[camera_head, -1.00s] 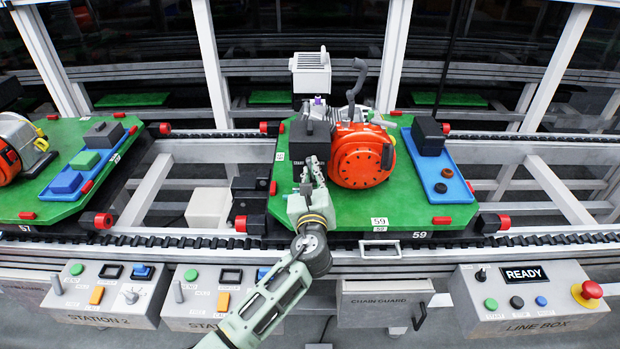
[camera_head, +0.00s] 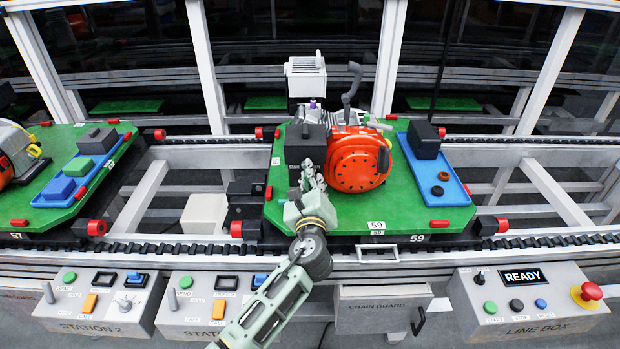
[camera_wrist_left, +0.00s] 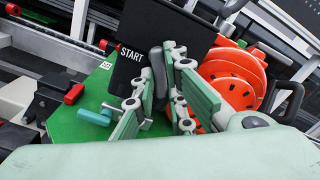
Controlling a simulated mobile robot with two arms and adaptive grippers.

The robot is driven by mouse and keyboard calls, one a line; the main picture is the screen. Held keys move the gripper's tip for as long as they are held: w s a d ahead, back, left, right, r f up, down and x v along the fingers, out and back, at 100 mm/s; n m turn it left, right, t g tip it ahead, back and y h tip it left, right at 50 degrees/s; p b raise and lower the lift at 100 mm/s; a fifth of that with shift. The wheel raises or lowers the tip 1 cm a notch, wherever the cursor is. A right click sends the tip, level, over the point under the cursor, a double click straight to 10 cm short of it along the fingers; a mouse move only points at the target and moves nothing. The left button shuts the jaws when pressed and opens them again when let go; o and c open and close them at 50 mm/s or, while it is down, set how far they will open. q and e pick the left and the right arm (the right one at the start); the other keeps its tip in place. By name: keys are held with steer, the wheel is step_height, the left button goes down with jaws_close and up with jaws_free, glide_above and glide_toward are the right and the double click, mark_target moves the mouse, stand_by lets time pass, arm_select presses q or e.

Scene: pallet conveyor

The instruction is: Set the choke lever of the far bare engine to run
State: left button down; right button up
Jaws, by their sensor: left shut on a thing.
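The bare engine (camera_head: 357,162), with an orange round recoil cover, sits on the green pallet marked 59 (camera_head: 340,220). A black box (camera_head: 305,142) is at its left side; in the left wrist view this box (camera_wrist_left: 135,65) shows the word START. My left gripper (camera_head: 308,175) reaches to the front of the box. In the left wrist view its fingers (camera_wrist_left: 163,92) are closed around a grey lever (camera_wrist_left: 157,65) that stands at the box's right edge. The lever's lower part is hidden by the fingers. My right gripper is in neither view.
A blue tray (camera_head: 463,195) with dark parts lies on the pallet's right side. Pallet 57 (camera_head: 100,195) stands to the left. Control boxes line the front, with a line box (camera_head: 530,300) reading READY. In the wrist view, a teal handle (camera_wrist_left: 95,117) is left of the fingers.

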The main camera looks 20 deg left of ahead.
arm_select(q)
steer(key=c, duration=1.8)
jaws_free()
steer(key=shift+s, duration=0.1)
steer(key=v, duration=1.2)
